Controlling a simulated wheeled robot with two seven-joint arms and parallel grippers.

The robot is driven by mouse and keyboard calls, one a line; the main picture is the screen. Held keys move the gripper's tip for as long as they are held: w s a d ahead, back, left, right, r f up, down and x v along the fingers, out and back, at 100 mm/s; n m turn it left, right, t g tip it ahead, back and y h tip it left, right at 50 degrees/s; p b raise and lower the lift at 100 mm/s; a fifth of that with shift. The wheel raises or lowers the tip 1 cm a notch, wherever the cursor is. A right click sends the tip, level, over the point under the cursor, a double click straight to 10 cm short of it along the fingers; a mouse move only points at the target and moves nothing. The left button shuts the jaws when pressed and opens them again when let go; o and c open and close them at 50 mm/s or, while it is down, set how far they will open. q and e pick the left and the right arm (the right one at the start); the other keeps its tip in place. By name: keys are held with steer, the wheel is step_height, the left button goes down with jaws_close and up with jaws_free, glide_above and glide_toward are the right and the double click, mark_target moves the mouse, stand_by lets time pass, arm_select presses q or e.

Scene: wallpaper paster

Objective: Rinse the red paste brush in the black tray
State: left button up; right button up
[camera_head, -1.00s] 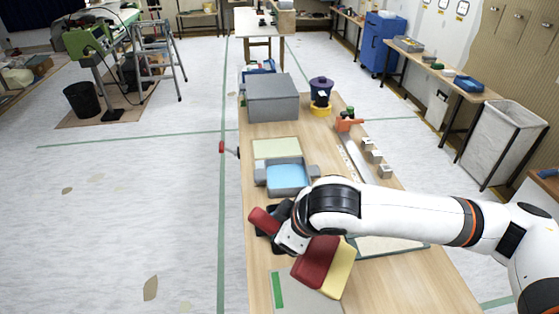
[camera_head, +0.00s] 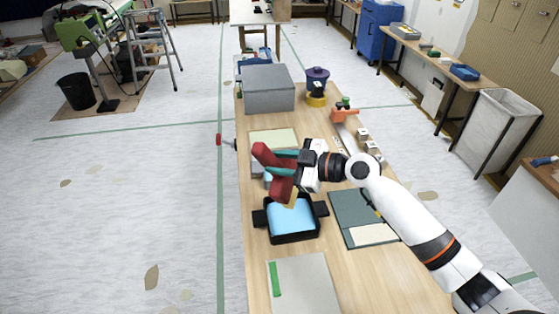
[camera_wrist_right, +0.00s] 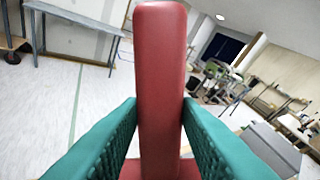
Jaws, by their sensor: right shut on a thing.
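The red paste brush (camera_head: 281,186) has a red handle and pale yellow bristles (camera_head: 291,199). My right gripper (camera_head: 276,162) is shut on its handle with teal fingers, and the brush is tilted, bristles lowest. The handle also fills the middle of the right wrist view (camera_wrist_right: 160,80), between the fingers (camera_wrist_right: 159,112). The black tray (camera_head: 294,239) holds blue liquid and stands on the table below the brush. The bristles overlap the tray's far rim in the head view; I cannot tell whether they touch it. My left gripper is not in view.
A grey tray (camera_head: 256,168) behind the brush is mostly hidden. A dark green board (camera_head: 355,208) lies right of the black tray, and a grey sheet with a green strip (camera_head: 305,284) lies in front.

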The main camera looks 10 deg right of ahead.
mark_target(280, 185)
step_height(280, 185, down, 7)
steer(key=b, duration=0.4)
steer(key=shift+r, duration=0.1)
steer(key=shift+f+b, duration=0.6)
steer(key=shift+b, duration=0.35)
steer(key=shift+f, duration=0.1)
steer(key=shift+f, duration=1.4)
steer(key=shift+a, duration=0.1)
steer(key=shift+a+r, duration=0.15)
steer(key=shift+a, duration=0.1)
